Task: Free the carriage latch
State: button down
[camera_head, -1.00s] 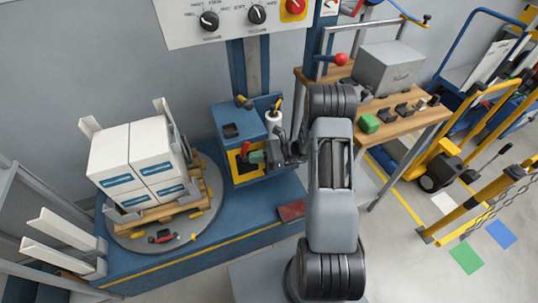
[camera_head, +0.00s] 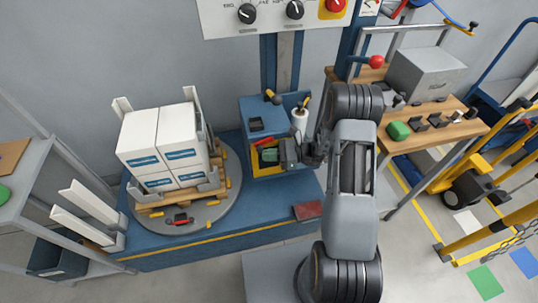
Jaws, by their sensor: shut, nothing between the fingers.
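My gripper (camera_head: 286,150) is shut and empty at the right side of a yellow-framed opening (camera_head: 252,164) in the blue carriage housing (camera_head: 250,108). A red bar (camera_head: 267,141) lies slanted in the opening, just left of my gripper. A green piece (camera_head: 270,155) shows beside the fingers, partly covered by them. Which part is the latch, and whether my fingers touch it, I cannot tell. A small black-and-yellow lever (camera_head: 272,97) stands on top of the housing.
White cartons (camera_head: 162,140) stand on a pallet on a round turntable (camera_head: 232,196) at left. A white cylinder (camera_head: 299,120) stands right of the housing. A dark red block (camera_head: 308,211) lies on the blue base. A wooden bench (camera_head: 448,130) is at right, beyond my arm.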

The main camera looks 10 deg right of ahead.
jog(key=s+d, duration=0.2)
jog(key=d, duration=1.1)
jog(key=shift+s+d+r, duration=0.15)
jog(key=shift+d+r, duration=0.15)
jog(key=shift+r, duration=0.15)
